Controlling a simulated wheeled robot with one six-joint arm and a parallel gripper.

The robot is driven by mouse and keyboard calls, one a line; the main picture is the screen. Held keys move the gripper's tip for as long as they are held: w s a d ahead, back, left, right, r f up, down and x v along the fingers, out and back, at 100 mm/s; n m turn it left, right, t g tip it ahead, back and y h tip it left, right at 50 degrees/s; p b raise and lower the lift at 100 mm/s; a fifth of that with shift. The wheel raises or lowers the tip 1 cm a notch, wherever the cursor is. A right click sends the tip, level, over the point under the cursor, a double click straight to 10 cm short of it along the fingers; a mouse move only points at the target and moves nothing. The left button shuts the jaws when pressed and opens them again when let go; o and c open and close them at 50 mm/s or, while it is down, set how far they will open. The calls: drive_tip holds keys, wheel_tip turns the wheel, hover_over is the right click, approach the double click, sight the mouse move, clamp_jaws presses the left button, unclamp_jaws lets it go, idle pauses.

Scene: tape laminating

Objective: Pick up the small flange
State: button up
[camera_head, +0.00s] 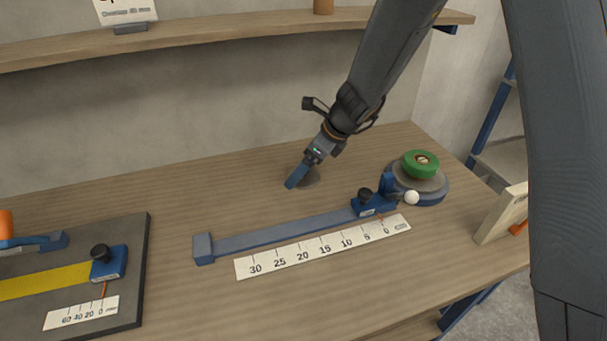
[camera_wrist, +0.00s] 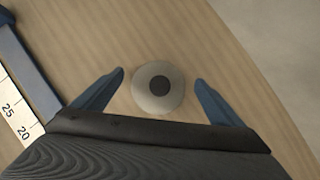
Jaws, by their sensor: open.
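The small flange (camera_wrist: 144,94) is a pale grey disc with a dark round centre, lying on the wooden table. In the wrist view it sits between the two blue fingers of my gripper (camera_wrist: 159,92), with space on both sides. The fingers are open and hold nothing. In the head view my gripper (camera_head: 297,180) points down at the table behind the blue rail.
A blue rail (camera_head: 285,234) with a slider and a white scale (camera_head: 323,246) lies in front. A green roll on a round base (camera_head: 430,192) stands to the right. A dark board (camera_head: 133,270) with a yellow strip is at left.

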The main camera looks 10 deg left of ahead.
drive_tip(key=shift+a+f, duration=0.1)
drive_tip(key=shift+f, duration=0.05)
drive_tip(key=c, duration=1.2)
